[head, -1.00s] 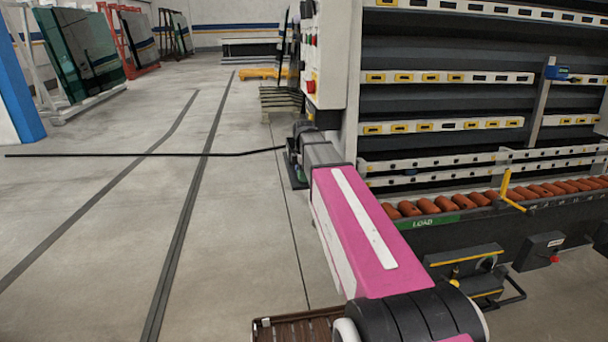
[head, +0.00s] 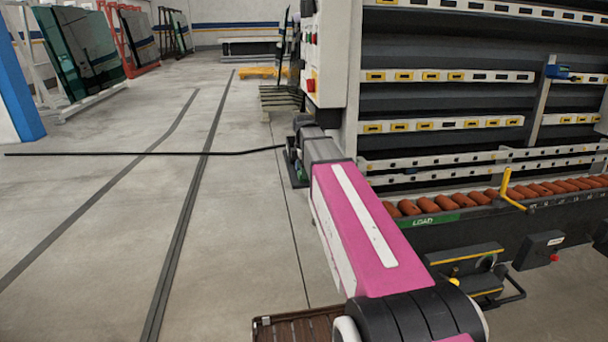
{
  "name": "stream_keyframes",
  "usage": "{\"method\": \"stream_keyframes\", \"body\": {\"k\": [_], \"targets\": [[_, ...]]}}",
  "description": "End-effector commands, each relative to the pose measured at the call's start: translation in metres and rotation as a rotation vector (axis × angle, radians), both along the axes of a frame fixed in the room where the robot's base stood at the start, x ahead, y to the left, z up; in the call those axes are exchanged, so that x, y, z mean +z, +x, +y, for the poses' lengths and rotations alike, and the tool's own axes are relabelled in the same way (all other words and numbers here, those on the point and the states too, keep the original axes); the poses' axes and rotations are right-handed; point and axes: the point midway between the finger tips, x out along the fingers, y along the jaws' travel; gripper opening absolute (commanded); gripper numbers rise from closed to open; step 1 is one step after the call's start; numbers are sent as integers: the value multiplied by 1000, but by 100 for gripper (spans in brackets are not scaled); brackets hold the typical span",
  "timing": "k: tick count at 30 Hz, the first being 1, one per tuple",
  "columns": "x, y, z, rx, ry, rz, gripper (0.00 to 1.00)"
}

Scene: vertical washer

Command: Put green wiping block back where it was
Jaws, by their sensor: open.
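My arm reaches away from the lower middle toward the corner of the washer. My gripper (head: 293,153) is the small dark end beyond the grey wrist, low beside the end of the washer frame. Its jaws are open, but the separate fingers are hard to make out. A small dark green patch shows just below it, too small to tell whether it is the green wiping block. No other wiping block can be made out. My arm hides part of the floor and the washer's lower corner.
The washer (head: 445,103) with its control box (head: 328,55) stands on the right. Orange rollers (head: 427,204) and a yellow lever (head: 507,184) run along its front. A slatted brown crate (head: 292,331) is at the bottom. Glass racks stand far left.

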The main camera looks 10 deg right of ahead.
Motion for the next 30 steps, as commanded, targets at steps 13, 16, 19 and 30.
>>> {"method": "stream_keyframes", "body": {"k": [13, 16, 19, 30], "targets": [[73, 2, 3, 0, 0, -2, 72], [82, 1, 3, 0, 0, 0, 72], [87, 1, 3, 0, 0, 0, 72], [89, 1, 3, 0, 0, 0, 72]]}}
